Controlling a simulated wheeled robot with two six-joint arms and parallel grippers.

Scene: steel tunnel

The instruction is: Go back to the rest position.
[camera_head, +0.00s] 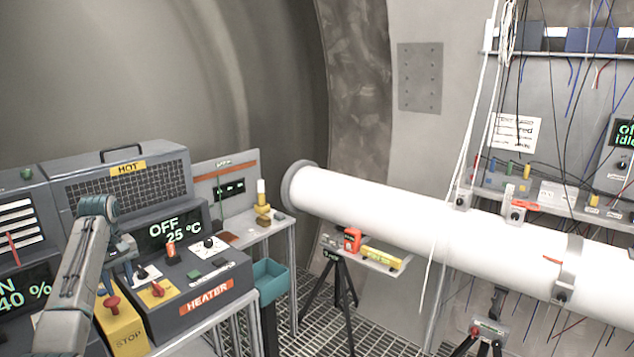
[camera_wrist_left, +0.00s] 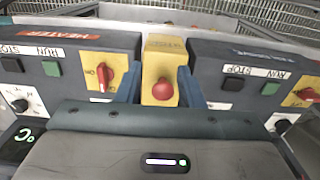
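My left arm comes in from the left in the head view. Its gripper (camera_head: 128,270) is above the control desk, near the heater panel and the yellow STOP box. In the left wrist view the two blue fingers (camera_wrist_left: 160,88) are spread apart with nothing held. The red button (camera_wrist_left: 163,89) on the yellow box (camera_wrist_left: 166,55) appears between them. The same red button (camera_head: 111,301) shows in the head view below the gripper. I cannot tell the exact gap to it. My right gripper is not visible.
The heater unit (camera_head: 208,292) reads OFF 25 °C. A teal bin (camera_head: 270,279) hangs beside the desk. A large white pipe (camera_head: 400,208) crosses to the right, with a small tripod tray (camera_head: 383,266) beneath. Hanging wires (camera_head: 560,90) crowd the right. Grating floor (camera_head: 385,335) shows between.

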